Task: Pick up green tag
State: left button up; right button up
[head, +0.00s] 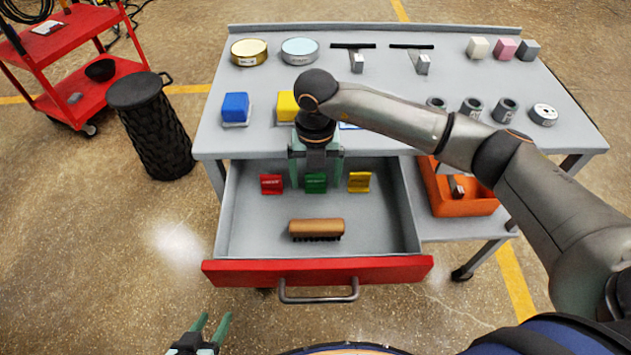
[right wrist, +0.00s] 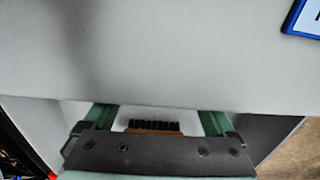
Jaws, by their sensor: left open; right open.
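The green tag (head: 316,184) stands in the open drawer (head: 375,225), between a red tag (head: 271,184) and a yellow tag (head: 359,182). My right gripper (head: 316,180) points down over the back of the drawer, open, with one finger on each side of the green tag in the head view. I cannot tell whether the fingers touch it. In the right wrist view the open fingers (right wrist: 157,118) show, but the green tag cannot be made out there. My left gripper (head: 211,325) is open and empty at the bottom edge, in front of the drawer.
A wooden brush (head: 316,229) lies in the drawer in front of the tags. It also shows in the right wrist view (right wrist: 152,127). The grey tabletop (head: 270,85) overhangs the drawer's back and carries blocks and tins. An orange bin (head: 465,206) sits to the right.

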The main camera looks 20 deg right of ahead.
jog(key=shift+f, duration=0.35)
jog(key=c, duration=1.4)
jog(key=shift+r, duration=0.2)
